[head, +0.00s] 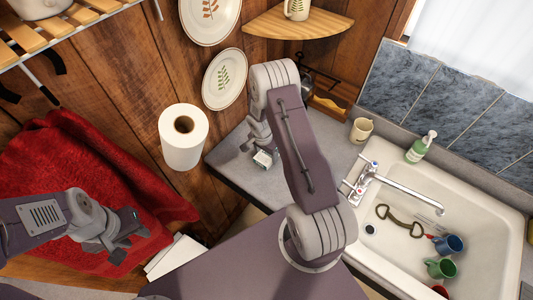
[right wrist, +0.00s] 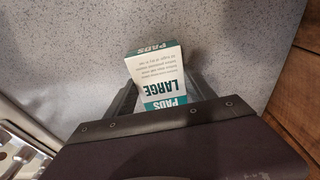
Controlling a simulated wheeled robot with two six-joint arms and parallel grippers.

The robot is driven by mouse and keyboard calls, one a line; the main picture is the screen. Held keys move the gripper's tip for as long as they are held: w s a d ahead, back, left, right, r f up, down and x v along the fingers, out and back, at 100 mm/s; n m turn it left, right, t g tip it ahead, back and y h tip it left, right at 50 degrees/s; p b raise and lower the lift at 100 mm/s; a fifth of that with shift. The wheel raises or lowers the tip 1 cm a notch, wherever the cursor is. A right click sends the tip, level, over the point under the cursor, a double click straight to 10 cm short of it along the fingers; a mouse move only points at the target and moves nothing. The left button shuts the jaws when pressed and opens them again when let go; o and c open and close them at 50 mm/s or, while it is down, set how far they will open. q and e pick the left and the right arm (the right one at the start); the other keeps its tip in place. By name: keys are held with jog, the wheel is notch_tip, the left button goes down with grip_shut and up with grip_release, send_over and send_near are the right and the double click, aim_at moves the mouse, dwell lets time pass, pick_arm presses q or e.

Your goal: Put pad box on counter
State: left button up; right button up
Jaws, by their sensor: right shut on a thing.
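The pad box (right wrist: 157,72) is a small white and teal carton lettered "PADS" and "LARGE". My right gripper is shut on it, with a dark finger on each side. In the head view the box (head: 263,159) shows small below my right gripper (head: 262,150), over the grey speckled counter (head: 232,165) left of the sink. The counter also fills the background of the right wrist view (right wrist: 230,40). I cannot tell whether the box touches it. My left gripper (head: 126,238) is open and empty, in front of a red towel.
The white sink (head: 400,262) holds several mugs and a metal bit. A cup (head: 361,130) and a green soap bottle (head: 421,147) stand behind it. The red towel (head: 75,185) hangs at left.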

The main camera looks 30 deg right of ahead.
jog(key=o, duration=1.3)
jog(key=shift+s, duration=0.1)
jog(key=shift+o, duration=0.5)
jog(key=shift+w, duration=0.2)
